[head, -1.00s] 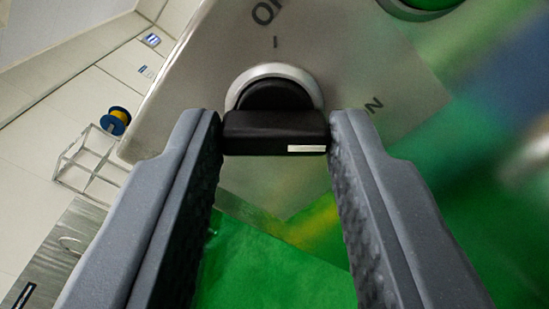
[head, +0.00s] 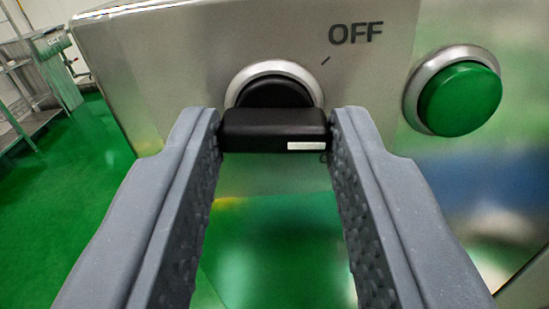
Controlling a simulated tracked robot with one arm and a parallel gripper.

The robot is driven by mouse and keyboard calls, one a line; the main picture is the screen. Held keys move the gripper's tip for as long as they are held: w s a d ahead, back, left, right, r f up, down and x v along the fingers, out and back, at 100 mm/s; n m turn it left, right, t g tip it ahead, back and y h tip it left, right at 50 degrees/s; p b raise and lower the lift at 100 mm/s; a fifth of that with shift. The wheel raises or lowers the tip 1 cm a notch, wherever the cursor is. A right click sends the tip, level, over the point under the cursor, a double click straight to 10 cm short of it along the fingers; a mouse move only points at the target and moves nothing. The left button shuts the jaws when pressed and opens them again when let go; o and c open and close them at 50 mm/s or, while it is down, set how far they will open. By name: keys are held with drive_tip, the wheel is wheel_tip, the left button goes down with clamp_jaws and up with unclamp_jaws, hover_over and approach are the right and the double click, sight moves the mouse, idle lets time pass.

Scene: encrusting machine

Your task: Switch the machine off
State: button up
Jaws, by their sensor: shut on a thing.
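A black rotary knob (head: 262,125) with a silver collar (head: 314,86) sits on the machine's metal panel (head: 190,60). My gripper (head: 276,130) is shut on the knob's bar, one finger at each end. The bar lies level in the picture, with its white mark near the right finger. The OFF label (head: 356,34) is nearly level, up and right of the knob. A short tick (head: 325,61) lies between the label and the collar. The ON label is not in view.
A green round push button (head: 459,98) in a silver ring is to the right of the knob, apart from my fingers. A metal rack (head: 30,85) stands at the far left. Green floor (head: 60,190) shows open at the left.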

drive_tip(key=n, duration=0.3)
drive_tip(key=shift+d+n, duration=0.1)
drive_tip(key=shift+n, duration=0.3)
drive_tip(key=n+b, duration=0.1)
drive_tip(key=n, duration=0.4)
drive_tip(key=shift+f, duration=0.1)
drive_tip(key=shift+n, duration=0.3)
drive_tip(key=o, duration=1)
drive_tip(key=shift+a, duration=0.2)
drive_tip(key=shift+s, duration=0.1)
